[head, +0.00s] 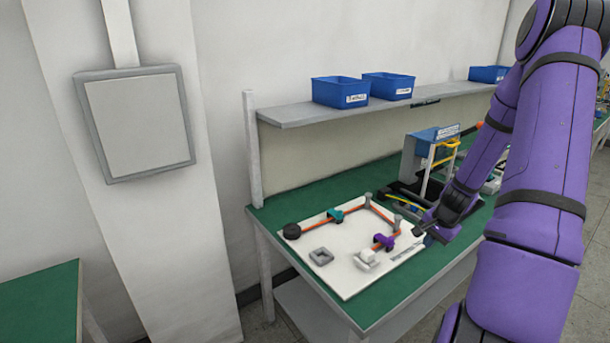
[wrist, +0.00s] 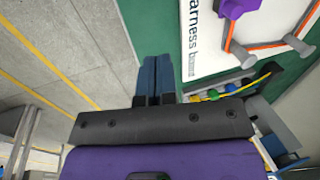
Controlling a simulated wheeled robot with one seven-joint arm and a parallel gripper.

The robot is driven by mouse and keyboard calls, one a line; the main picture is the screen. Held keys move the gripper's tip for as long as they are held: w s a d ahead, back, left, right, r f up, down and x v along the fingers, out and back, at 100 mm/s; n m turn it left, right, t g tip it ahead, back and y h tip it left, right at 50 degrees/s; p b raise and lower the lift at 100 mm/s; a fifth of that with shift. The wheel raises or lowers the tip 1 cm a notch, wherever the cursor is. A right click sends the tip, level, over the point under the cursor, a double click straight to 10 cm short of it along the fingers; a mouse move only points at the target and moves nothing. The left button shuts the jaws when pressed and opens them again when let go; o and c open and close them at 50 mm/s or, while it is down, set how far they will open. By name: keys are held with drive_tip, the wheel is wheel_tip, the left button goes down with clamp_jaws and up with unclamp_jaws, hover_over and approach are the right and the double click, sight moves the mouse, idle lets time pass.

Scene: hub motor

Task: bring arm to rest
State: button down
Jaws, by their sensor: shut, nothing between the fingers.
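My purple arm (head: 545,150) reaches down from the upper right in the head view. My gripper (head: 420,236) is at its lower end, near the right edge of the white board. In the wrist view, the blue fingers of my gripper (wrist: 157,72) are together and empty, over the border between the green bench top and the grey floor. The white board (head: 340,270) lies on the green bench top (head: 375,308). An orange cable (head: 383,213) runs around it, with a teal clip (head: 336,214) and a purple clip (head: 384,241) on it.
Blue bins (head: 340,91) stand on the shelf (head: 300,117) above the bench. A blue and grey stand (head: 428,150) with yellow parts is at the back of the bench. Open floor (wrist: 60,60) lies beside the bench.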

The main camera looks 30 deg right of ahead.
drive_tip(key=w+a+r+n, duration=0.3)
drive_tip(key=a+r+n, duration=0.5)
drive_tip(key=a+r, duration=1.4)
drive_tip(key=s+a+r+n+t, duration=0.1)
drive_tip(key=s+a+r+n, duration=0.3)
drive_tip(key=s+a+r, duration=0.2)
drive_tip(key=s+a+r+n+t, duration=0.1)
drive_tip(key=s+a+r+n, duration=0.3)
drive_tip(key=s, duration=0.7)
wheel_tip(320, 180, up, 4)
drive_tip(key=a, duration=0.2)
drive_tip(key=shift+s+a+r, duration=0.15)
drive_tip(key=shift+a+r, duration=0.1)
drive_tip(key=shift+a, duration=0.15)
